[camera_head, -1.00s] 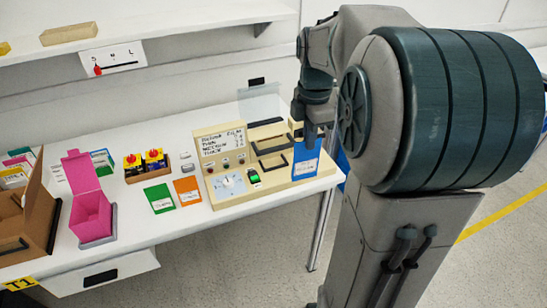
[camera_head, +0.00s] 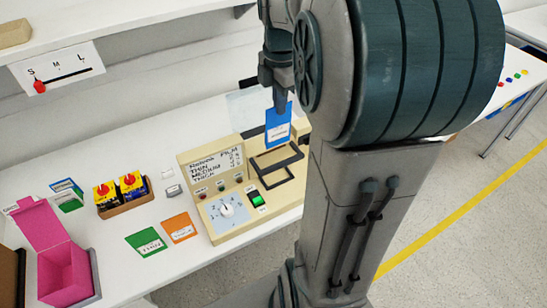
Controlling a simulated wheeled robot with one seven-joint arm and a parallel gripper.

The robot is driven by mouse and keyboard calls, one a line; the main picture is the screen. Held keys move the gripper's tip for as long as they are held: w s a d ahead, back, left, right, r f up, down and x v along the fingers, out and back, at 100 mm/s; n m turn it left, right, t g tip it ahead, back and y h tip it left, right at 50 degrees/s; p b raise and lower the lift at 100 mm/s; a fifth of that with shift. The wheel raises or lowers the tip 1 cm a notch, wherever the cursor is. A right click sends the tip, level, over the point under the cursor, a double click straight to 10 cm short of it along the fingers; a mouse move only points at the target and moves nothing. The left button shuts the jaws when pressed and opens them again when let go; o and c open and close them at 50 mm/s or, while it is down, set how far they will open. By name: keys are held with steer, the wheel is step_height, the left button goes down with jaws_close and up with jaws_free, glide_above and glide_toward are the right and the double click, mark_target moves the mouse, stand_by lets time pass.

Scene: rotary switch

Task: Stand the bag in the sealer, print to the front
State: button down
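My gripper (camera_head: 280,96) points down and is shut on the top of a blue bag (camera_head: 279,125). The bag hangs upright, with a white printed label facing the camera. The sealer (camera_head: 240,229) is a beige machine with a film chart panel (camera_head: 211,166), a white rotary dial (camera_head: 226,210), a lit green switch (camera_head: 256,199) and black-edged frames (camera_head: 277,160). The bag appears over the sealer's back part, behind the black frames. I cannot tell whether its lower edge touches the machine. My arm hides the sealer's right end.
An orange bag (camera_head: 180,228) and a green bag (camera_head: 147,242) lie flat left of the sealer. Further left are a box of yellow-and-black items (camera_head: 125,207) and an open pink box (camera_head: 65,272). A shelf with a S-M-L slider sign (camera_head: 58,68) is above.

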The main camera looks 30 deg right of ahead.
step_height(320, 180, down, 16)
stand_by(0.4)
steer(key=shift+s, duration=0.1)
steer(key=shift+d+f, duration=0.1)
steer(key=shift+f, duration=0.05)
steer(key=c, duration=2)
jaws_free()
steer(key=o, duration=0.3)
